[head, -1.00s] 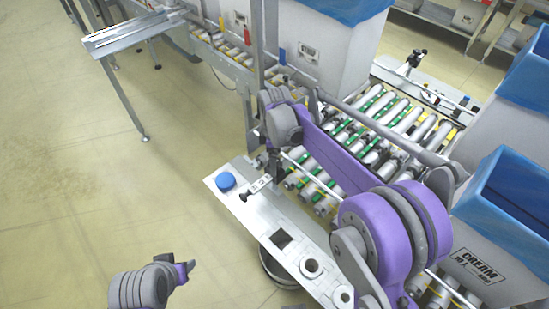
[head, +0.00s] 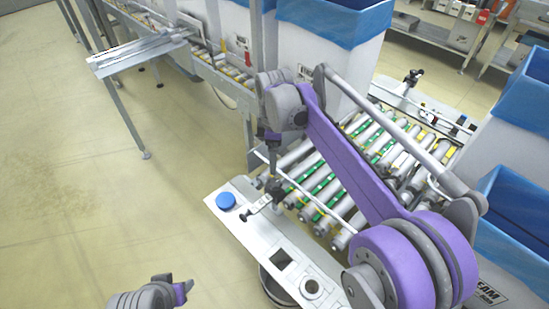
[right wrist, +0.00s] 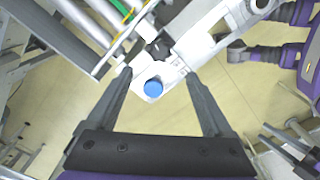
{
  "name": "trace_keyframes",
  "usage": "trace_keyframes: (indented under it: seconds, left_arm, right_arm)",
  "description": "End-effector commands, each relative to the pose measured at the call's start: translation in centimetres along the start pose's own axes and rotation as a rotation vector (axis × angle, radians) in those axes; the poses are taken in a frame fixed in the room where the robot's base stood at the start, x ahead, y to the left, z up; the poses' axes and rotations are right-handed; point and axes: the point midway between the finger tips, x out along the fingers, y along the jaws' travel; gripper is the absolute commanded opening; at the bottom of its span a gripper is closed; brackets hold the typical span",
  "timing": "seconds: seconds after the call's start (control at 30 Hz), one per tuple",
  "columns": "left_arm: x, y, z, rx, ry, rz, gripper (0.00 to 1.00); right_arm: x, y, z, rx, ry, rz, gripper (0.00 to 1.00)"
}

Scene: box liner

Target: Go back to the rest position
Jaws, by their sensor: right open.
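My right arm reaches from the lower right across the head view, over the roller conveyor. Its gripper (head: 271,148) points down near the white control panel, small and partly hidden by the wrist. In the right wrist view my right gripper (right wrist: 157,75) is open and empty. Its two dark fingers are spread, with the panel's blue button (right wrist: 153,89) seen below between their tips. My left arm's grey and purple end (head: 160,295) shows at the bottom left of the head view, cut off by the frame edge. Its fingers cannot be made out.
A white control panel (head: 245,232) with a blue button (head: 226,201) stands beside the roller conveyor (head: 340,190). A blue-lined box (head: 320,60) stands at the back, others at the right. A metal side table (head: 140,52) is at the upper left. The floor at left is clear.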

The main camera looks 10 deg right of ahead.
Motion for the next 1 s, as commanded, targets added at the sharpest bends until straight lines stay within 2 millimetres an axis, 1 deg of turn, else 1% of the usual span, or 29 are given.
trace_keyframes:
  seconds: [0.33, 0.47, 0.57, 0.73, 0.87, 1.0]
  left_arm:
    - [0.0, 0.0, 0.0, 0.000, 0.000, 0.000, 0.50]
    - [-0.3, 0.0, -0.2, 0.000, 0.001, 0.000, 0.50]
    - [-0.9, 0.0, -0.6, 0.000, 0.004, 0.000, 0.50]
    - [-2.0, 0.0, -1.4, 0.000, 0.009, 0.000, 0.50]
    - [-2.9, 0.0, -2.1, 0.000, 0.014, 0.000, 0.50]
    - [-3.9, 0.0, -2.9, 0.000, 0.019, 0.000, 0.50]
  right_arm:
    - [0.0, 0.0, 0.0, 0.002, 0.000, 0.001, 0.85]
    - [-0.7, -0.9, 0.8, 0.056, 0.009, 0.019, 0.85]
    - [-1.7, -2.7, 2.3, 0.167, 0.028, 0.054, 0.85]
    - [-3.0, -7.4, 5.8, 0.444, 0.089, 0.135, 0.85]
    - [-2.9, -11.4, 8.4, 0.660, 0.150, 0.191, 0.85]
    - [-1.9, -15.8, 10.9, 0.888, 0.229, 0.244, 0.85]
